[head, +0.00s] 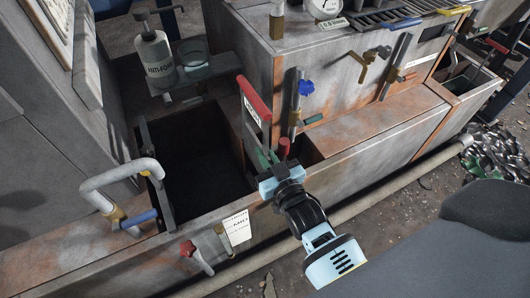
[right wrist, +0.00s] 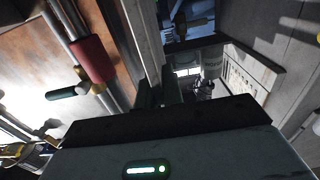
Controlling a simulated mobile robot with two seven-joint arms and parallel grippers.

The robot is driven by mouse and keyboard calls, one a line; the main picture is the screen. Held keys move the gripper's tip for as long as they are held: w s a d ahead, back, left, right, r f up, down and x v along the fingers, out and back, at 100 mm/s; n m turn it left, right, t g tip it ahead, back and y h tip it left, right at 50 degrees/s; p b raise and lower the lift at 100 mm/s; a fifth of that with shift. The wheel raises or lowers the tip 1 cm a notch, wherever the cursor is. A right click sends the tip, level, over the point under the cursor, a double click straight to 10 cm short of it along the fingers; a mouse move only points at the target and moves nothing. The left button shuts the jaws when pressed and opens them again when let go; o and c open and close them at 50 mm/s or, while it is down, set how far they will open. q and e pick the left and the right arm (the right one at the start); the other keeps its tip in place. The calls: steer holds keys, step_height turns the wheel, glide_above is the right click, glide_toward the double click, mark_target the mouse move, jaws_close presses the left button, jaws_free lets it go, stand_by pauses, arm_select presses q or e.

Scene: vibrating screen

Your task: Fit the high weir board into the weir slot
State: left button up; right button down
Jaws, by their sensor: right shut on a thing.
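The high weir board (head: 250,128) is a grey upright plate with a red top edge and a small white label, standing slightly tilted at the right side of the dark tank opening (head: 205,160). My right gripper (head: 268,160) is at its lower near edge, with green fingers shut on it. In the right wrist view the board shows as a pale strip (right wrist: 140,38) running up from between the fingers (right wrist: 159,95). The board's lower end is hidden, so I cannot tell whether it is in a slot. The weir slot is not clearly visible. My left gripper is not in view.
A pipe with a blue knob (head: 306,88) and a red grip (head: 283,148) stand close right of the board. A bent white pipe (head: 120,178), a white bottle (head: 155,60) and a red-handled valve (head: 190,250) are around the tank. The tank opening looks empty.

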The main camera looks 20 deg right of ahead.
mark_target(267, 147)
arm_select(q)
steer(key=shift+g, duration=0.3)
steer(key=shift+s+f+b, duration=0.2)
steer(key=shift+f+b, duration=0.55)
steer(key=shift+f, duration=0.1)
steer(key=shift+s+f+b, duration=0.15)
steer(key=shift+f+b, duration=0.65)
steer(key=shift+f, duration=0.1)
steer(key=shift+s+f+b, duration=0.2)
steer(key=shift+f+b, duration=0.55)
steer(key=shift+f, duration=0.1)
arm_select(e)
steer(key=shift+f, duration=3.8)
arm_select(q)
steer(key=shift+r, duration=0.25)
arm_select(e)
steer(key=shift+r, duration=0.2)
steer(key=shift+r+p, duration=3.95)
steer(key=shift+r, duration=0.4)
arm_select(q)
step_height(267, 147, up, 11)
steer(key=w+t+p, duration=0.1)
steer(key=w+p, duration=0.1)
steer(key=p, duration=0.1)
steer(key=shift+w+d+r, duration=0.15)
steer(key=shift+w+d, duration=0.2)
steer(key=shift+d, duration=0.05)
arm_select(e)
steer(key=shift+r, duration=1.6)
